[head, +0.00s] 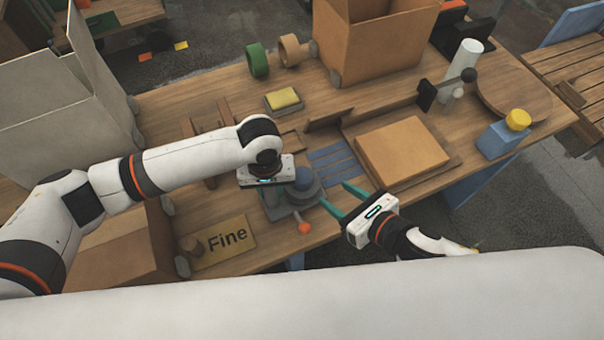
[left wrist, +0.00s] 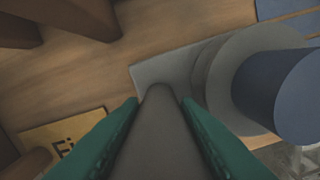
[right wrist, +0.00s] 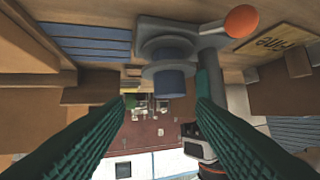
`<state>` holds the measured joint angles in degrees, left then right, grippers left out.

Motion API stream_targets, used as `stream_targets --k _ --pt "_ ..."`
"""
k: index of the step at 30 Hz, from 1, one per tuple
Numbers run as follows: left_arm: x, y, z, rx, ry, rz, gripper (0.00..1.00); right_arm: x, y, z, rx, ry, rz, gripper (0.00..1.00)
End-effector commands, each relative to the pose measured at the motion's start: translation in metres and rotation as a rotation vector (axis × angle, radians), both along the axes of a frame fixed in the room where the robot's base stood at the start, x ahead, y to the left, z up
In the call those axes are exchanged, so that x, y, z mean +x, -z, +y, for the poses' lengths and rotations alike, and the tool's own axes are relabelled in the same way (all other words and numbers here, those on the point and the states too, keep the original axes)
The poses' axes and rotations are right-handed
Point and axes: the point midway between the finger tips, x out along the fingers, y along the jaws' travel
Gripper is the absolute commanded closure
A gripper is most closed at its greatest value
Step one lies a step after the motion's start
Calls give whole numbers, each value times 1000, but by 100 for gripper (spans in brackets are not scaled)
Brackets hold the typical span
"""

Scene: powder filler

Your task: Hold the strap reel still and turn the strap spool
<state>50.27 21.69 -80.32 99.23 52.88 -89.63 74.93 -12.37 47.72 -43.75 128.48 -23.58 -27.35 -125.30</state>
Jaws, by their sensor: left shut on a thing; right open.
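The strap reel (head: 283,211) is a grey base with grey discs, standing near the table's front edge. The blue strap spool (head: 304,180) sits on its discs. The spool also shows in the left wrist view (left wrist: 280,95) and the right wrist view (right wrist: 170,85). An orange ball (head: 305,229) sits at the reel's front end. My left gripper (head: 268,205) is shut on a grey bar of the reel (left wrist: 158,135), beside the spool. My right gripper (head: 334,193) is open and empty, to the right of the spool, fingers pointing towards it and apart from it.
A "Fine" plate (head: 225,242) lies left of the reel. Blue slats (head: 333,160) lie just behind it. A flat cardboard box (head: 402,150) lies behind my right gripper. A blue bottle with a yellow cap (head: 503,135) stands at the right. Open cartons stand at the back and left.

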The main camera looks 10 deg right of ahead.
Motion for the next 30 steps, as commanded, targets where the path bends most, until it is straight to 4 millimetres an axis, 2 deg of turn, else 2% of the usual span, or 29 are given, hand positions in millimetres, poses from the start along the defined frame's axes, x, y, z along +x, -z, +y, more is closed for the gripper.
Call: stream_targets --k 2,5,21,30 --pt "0 -1 0 -1 0 -1 100 -7 -4 5 -16 -38 -37 49" --pt "0 -1 0 -1 0 -1 100 -6 -5 10 -24 -55 -58 49" --pt "0 -1 0 -1 0 -1 100 65 31 62 -24 -53 -58 49" --pt "0 -1 0 -1 0 -1 100 79 39 73 -24 -54 -57 49"
